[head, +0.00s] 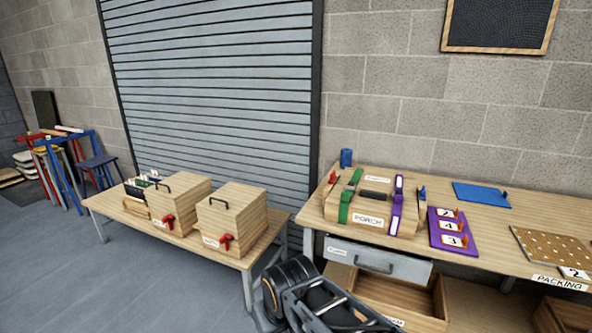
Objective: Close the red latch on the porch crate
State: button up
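Part of my arm shows at the bottom middle, apart from the crate. My gripper's fingertips cannot be seen.
Two taller wooden crates (182,198) (232,213) with red front latches stand on a low bench at left. A purple numbered board (453,238), a blue board (481,194) and a pegboard (555,250) lie right of the porch crate.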

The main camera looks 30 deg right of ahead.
aim_at(333, 176)
jog(key=u, duration=0.15)
jog(key=i, duration=0.9)
jog(key=z, duration=0.85)
jog(key=i, duration=0.7)
jog(key=z, duration=0.7)
